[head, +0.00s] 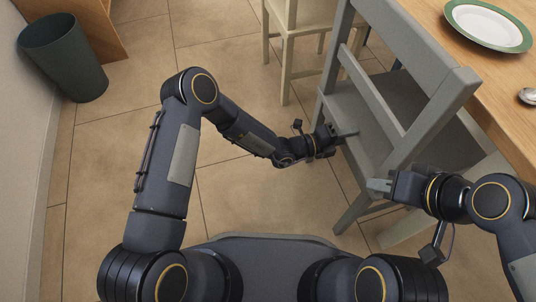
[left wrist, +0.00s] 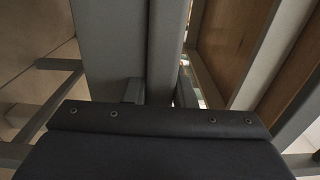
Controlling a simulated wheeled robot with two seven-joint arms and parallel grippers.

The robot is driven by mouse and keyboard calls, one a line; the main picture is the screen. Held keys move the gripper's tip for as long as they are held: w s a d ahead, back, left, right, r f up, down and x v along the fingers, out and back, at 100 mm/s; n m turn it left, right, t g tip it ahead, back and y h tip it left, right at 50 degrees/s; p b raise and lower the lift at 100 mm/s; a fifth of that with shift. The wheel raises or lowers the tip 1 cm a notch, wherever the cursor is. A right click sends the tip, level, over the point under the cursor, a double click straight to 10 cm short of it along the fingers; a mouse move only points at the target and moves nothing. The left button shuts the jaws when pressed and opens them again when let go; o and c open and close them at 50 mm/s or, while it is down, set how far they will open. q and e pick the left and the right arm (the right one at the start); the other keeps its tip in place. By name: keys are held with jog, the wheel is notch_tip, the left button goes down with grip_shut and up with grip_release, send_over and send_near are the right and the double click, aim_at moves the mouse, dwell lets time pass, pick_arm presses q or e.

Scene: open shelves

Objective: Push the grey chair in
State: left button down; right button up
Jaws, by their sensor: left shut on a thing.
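The grey chair (head: 437,117) stands at the right in the head view, its slatted back towards me and its seat partly under the table's edge. My left gripper (head: 345,133) is at the near side of the chair, low by the seat's rear edge. It is shut on a grey part of the chair; in the left wrist view a grey chair part (left wrist: 112,45) rises in front of the gripper (left wrist: 159,92). My right gripper (head: 378,187) is by the chair's nearer rear post; whether its fingers are open or touching the chair is unclear.
The wooden table (head: 425,22) fills the upper right, with a green-rimmed plate (head: 488,24) and a spoon (head: 528,96). A cream chair (head: 287,45) stands beyond the grey chair. A dark bin (head: 65,62) is at the upper left. The tiled floor between is clear.

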pick_arm(q)
jog(key=shift+d+f, duration=0.45)
jog(key=shift+s+a+r, duration=0.1)
jog(key=shift+a+r, duration=0.05)
jog(key=shift+r, duration=0.1)
pick_arm(e)
jog(key=shift+w+d+r, duration=0.1)
jog(key=shift+d, duration=0.2)
pick_arm(q)
jog(key=c, duration=1.5)
grip_release()
jog(key=o, duration=0.3)
jog(key=shift+a+r, duration=0.1)
jog(key=shift+o, duration=0.2)
pick_arm(e)
jog(key=shift+a, duration=0.1)
pick_arm(q)
jog(key=shift+r+p, duration=0.15)
jog(key=shift+p, duration=0.15)
pick_arm(e)
jog(key=shift+r, duration=0.1)
